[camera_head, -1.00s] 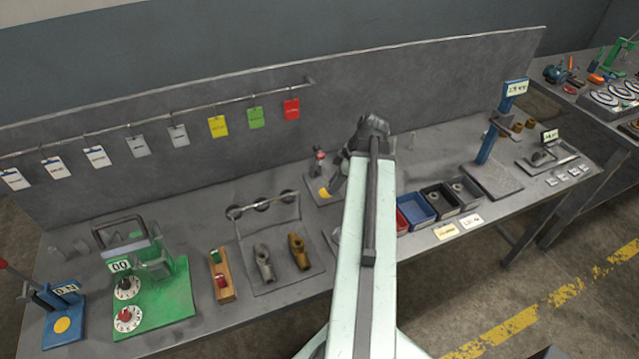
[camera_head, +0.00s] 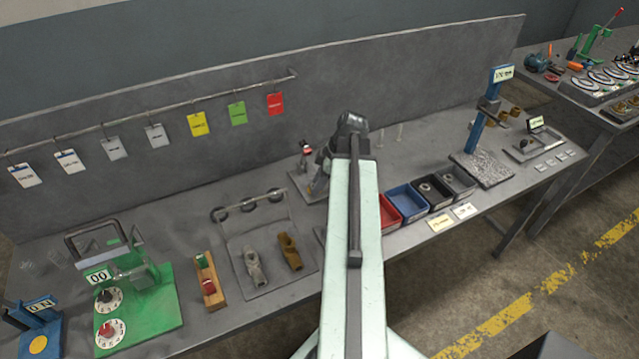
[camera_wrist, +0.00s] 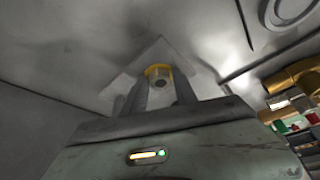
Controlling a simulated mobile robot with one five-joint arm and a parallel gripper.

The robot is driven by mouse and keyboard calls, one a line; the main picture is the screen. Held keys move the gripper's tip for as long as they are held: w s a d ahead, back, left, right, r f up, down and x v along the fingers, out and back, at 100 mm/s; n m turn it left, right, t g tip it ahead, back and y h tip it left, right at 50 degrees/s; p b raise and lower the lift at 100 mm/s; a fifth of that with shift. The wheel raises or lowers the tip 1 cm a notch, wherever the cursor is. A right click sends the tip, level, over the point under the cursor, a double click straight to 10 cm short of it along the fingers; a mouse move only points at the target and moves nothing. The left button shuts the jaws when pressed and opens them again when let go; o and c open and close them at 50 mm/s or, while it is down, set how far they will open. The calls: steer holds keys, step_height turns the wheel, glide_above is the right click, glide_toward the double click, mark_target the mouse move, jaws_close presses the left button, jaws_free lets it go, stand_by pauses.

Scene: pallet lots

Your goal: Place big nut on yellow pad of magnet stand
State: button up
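The magnet stand (camera_head: 305,158) has a red top and a flat grey base, in the middle of the bench by the back panel. Its round yellow pad (camera_wrist: 158,69) shows in the wrist view on a pale square plate; my arm mostly hides it in the head view. My gripper (camera_wrist: 160,82) is over this pad. Whether the nut touches the pad cannot be told.
Right of my arm are red, blue (camera_head: 407,203) and dark bins (camera_head: 433,192), then a blue column stand (camera_head: 482,125). On the left are a plate with two metal fittings (camera_head: 254,266), a wooden block (camera_head: 210,280), a green device (camera_head: 140,310) and a blue gauge (camera_head: 38,330).

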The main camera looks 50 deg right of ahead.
steer(key=shift+o, duration=0.6)
steer(key=shift+r, duration=0.2)
steer(key=p+v, duration=1.1)
steer(key=v, duration=0.1)
